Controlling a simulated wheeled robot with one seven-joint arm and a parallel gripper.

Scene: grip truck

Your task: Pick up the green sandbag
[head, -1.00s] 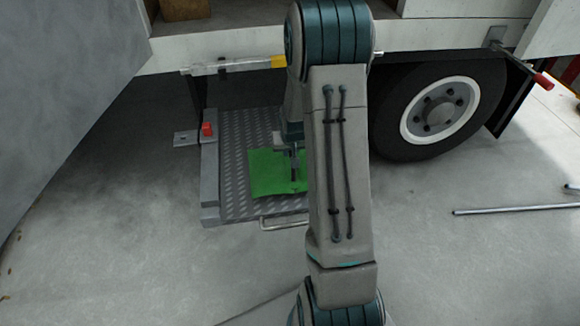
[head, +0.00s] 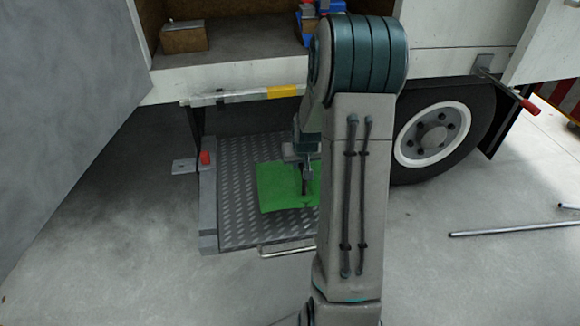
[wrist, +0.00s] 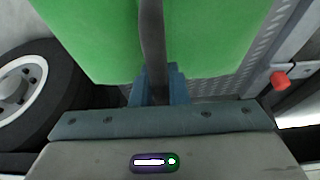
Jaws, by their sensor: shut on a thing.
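The green sandbag (head: 275,190) is over the ribbed metal step plate (head: 238,220) below the truck's side opening. Its right part is hidden behind my arm in the head view. I cannot tell whether it touches the plate. My gripper (head: 304,184) points down at the bag and is shut on its dark strap. In the wrist view the strap (wrist: 152,40) runs between the fingers of my gripper (wrist: 160,88), with green fabric (wrist: 85,35) on both sides.
A truck wheel (head: 437,138) stands right of the plate. A grey panel (head: 65,110) fills the left side. The truck floor edge (head: 220,78) and a rail (head: 240,95) overhang the plate. A metal bar (head: 510,228) lies on the concrete at right.

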